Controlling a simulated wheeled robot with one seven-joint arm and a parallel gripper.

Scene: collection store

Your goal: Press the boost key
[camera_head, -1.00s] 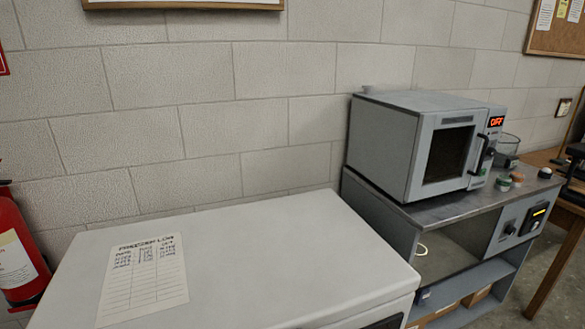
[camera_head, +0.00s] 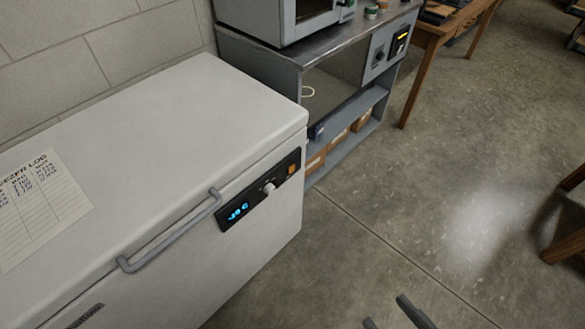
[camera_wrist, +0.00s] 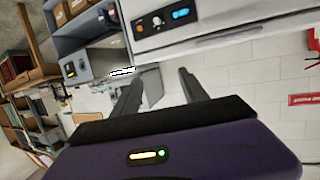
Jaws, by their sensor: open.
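The white chest freezer (camera_head: 190,110) carries a black control panel (camera_head: 262,190) on its front, near the right corner. The panel has a blue lit display (camera_head: 238,211), a pale round knob (camera_head: 269,188) and a small orange square key (camera_head: 292,169); any lettering by the key is too small to read. In the wrist view the panel is turned over, with the orange key (camera_wrist: 139,28) at its left end. My gripper (camera_head: 386,311) shows at the bottom edge, open and empty, apart from the freezer. Its two spread fingers (camera_wrist: 160,74) also show in the wrist view.
A grey bar handle (camera_head: 170,235) juts from the freezer front, left of the panel. A grey cabinet (camera_head: 258,47) bearing a microwave-like oven (camera_head: 290,20) stands beyond the freezer. A wooden table leg (camera_head: 567,247) is at the right. The concrete floor (camera_head: 400,220) between is clear.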

